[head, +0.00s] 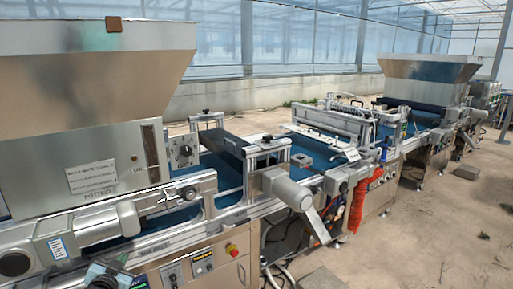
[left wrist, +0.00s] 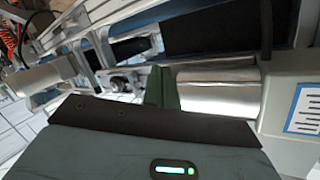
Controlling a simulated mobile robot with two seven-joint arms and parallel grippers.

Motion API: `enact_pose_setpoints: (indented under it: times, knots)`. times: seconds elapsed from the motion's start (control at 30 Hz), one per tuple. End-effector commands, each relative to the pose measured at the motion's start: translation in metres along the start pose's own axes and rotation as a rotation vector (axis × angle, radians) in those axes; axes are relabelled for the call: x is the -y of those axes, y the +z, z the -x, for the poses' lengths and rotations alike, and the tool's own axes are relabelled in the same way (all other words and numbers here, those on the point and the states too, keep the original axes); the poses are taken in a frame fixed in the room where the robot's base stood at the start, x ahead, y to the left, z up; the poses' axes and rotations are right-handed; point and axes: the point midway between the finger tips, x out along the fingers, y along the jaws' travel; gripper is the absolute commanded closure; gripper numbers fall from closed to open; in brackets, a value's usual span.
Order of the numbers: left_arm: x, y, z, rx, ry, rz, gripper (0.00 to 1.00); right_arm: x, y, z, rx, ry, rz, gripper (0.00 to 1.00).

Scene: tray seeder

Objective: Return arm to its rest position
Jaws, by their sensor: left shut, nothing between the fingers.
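My left gripper (head: 108,274) is low at the bottom left of the head view, partly cut off by the frame edge, in front of the seeder line. In the left wrist view its dark green fingers (left wrist: 162,90) are together with nothing between them. They are in front of a shiny metal motor cylinder (left wrist: 215,90); I cannot tell whether they touch it. My right gripper is in neither view.
The tray seeder's large metal hopper (head: 95,65) stands at the left, with a control panel and red emergency button (head: 232,249) below. A blue conveyor (head: 225,180) runs to a second hopper (head: 428,70). Bare floor (head: 440,215) is free at the right.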

Motion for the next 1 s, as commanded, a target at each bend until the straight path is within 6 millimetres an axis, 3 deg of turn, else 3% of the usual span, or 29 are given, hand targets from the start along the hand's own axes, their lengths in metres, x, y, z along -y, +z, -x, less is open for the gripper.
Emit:
enact_pose_setpoints:
  times: [0.13, 0.47, 0.57, 0.7, 1.0]
  knots:
    - [-0.015, 0.01, 0.004, 0.027, 0.051, 0.11, 1.0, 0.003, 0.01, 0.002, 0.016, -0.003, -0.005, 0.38]
    - [-0.096, 0.085, 0.073, 0.116, 0.163, 0.122, 1.0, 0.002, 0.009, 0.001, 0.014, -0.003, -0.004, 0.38]
    - [-0.126, 0.113, 0.109, 0.157, 0.209, 0.136, 1.0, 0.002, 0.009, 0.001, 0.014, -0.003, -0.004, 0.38]
    - [-0.169, 0.153, 0.174, 0.226, 0.278, 0.168, 1.0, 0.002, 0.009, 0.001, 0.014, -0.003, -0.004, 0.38]
    - [-0.233, 0.204, 0.326, 0.385, 0.392, 0.261, 1.0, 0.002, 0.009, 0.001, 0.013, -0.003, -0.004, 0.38]
